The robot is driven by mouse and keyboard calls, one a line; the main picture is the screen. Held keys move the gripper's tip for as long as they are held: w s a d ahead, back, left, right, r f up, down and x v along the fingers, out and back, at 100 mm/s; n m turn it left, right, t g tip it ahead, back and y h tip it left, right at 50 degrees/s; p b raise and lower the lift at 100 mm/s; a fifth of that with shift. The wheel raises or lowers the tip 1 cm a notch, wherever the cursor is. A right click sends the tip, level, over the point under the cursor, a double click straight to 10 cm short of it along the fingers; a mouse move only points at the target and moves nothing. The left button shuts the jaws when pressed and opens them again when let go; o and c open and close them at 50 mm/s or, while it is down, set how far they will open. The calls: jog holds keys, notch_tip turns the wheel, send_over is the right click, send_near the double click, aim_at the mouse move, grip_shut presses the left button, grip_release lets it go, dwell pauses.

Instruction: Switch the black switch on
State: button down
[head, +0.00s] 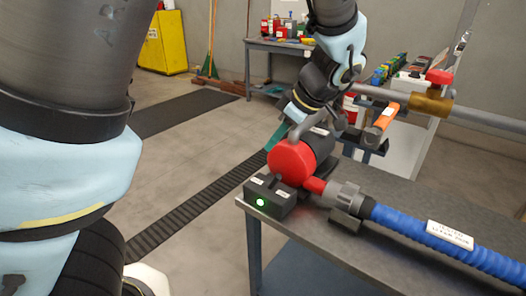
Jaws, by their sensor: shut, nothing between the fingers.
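A small black switch box (272,196) sits at the near left corner of the grey table, with pale labels on it. A green light (260,202) glows on its front face. A raised dark part shows on its top, but it is too small to tell which way it is set. My gripper (277,137) is shut and empty. Its teal fingers point down, behind and above the box, beside the red pump end, and look apart from the box. The red and black pump (292,161) stands right behind the box and may hide part of the fingertips.
A red and grey coupling joins a blue hose (425,232) that runs right along the table (330,238). A grey pipe with a brass valve (432,103) crosses behind. A workbench (285,46) and yellow cabinet (165,42) stand far back.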

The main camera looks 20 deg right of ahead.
jog(key=shift+s+d+r, duration=0.3)
jog(key=shift+s+r, duration=0.2)
jog(key=shift+r, duration=0.1)
jog(key=shift+s+d+r, duration=0.3)
jog(key=shift+s+r, duration=0.2)
jog(key=shift+r, duration=0.05)
jog(key=w+a+f+m+g+h+p, duration=0.1)
jog(key=a+m, duration=0.2)
jog(key=a, duration=0.7)
jog(key=w+a+f+m+g+h, duration=0.1)
jog(key=w+a+m, duration=0.1)
jog(key=a, duration=0.9)
jog(key=w+a+f+m+g+h+p, duration=0.1)
jog(key=a+m, duration=0.3)
jog(key=a, duration=0.7)
jog(key=shift+w+h+p, duration=0.3)
jog(key=shift+w+h, duration=0.1)
jog(key=shift+w, duration=0.35)
jog(key=shift+a, duration=0.15)
